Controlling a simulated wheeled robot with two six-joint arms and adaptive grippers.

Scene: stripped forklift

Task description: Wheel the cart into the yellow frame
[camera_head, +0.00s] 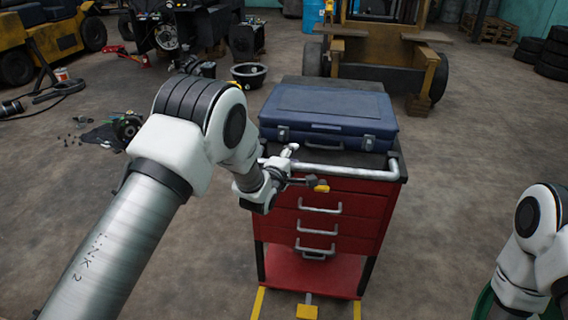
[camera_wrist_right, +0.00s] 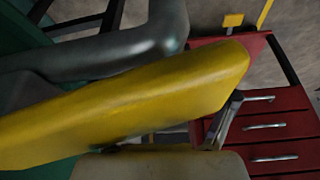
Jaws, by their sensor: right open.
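The red cart (camera_head: 330,219) has several drawers with metal pulls and a silver push handle (camera_head: 345,172) along its near top edge. In the right wrist view the red cart (camera_wrist_right: 265,138) is at the right. Yellow frame lines (camera_head: 258,303) lie on the floor by the cart's near end, with a yellow block (camera_head: 306,312) between them. My left gripper (camera_head: 302,183) is at the handle's left part, above the top drawer; its grip is unclear. My right gripper (camera_wrist_right: 150,125) is open, its yellow finger large in the right wrist view. In the head view it is out of sight.
A closed blue case (camera_head: 330,112) lies on the cart top. Behind stands the stripped forklift (camera_head: 375,55). Loose parts (camera_head: 125,125) and a black tub (camera_head: 249,75) are on the floor at left. Tires (camera_head: 553,55) stand far right. Floor right of the cart is clear.

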